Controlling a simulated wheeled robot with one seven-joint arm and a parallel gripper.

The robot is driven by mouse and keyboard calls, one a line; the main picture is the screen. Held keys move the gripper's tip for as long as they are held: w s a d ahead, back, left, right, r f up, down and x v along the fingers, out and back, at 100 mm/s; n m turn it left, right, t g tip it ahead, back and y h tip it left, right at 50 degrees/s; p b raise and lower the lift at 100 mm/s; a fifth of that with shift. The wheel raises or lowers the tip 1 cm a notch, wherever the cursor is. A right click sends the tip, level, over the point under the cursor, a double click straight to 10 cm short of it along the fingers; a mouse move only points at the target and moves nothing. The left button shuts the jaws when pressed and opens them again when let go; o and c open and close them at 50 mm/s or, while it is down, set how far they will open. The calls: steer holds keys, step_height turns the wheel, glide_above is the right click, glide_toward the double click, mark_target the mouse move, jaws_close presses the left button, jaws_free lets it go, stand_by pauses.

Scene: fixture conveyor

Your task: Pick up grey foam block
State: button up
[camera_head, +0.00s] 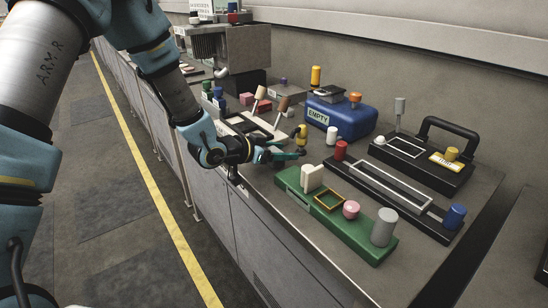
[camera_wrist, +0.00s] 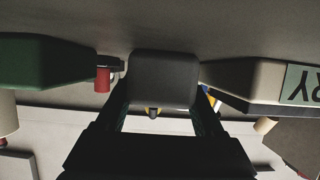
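My gripper (camera_head: 286,154) reaches low over the table, left of the green fixture. In the wrist view, a dark grey block with rounded edges, seemingly the grey foam block (camera_wrist: 163,78), fills the space between the two finger ends. One finger is at each side of it. I cannot tell whether the fingers touch or press the block. In the head view I cannot make the block out by the gripper; the fingers and wrist may hide it.
The green fixture (camera_head: 325,213) holds a white block, a pink ball and a grey cylinder. A black framed fixture (camera_head: 408,205), a blue box marked EMPTY (camera_head: 350,124) and a black carrier with a handle (camera_head: 427,172) stand behind. A yellow post (camera_head: 303,133) is close to the gripper.

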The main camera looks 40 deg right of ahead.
steer(key=c, duration=0.7)
steer(key=shift+o, duration=0.2)
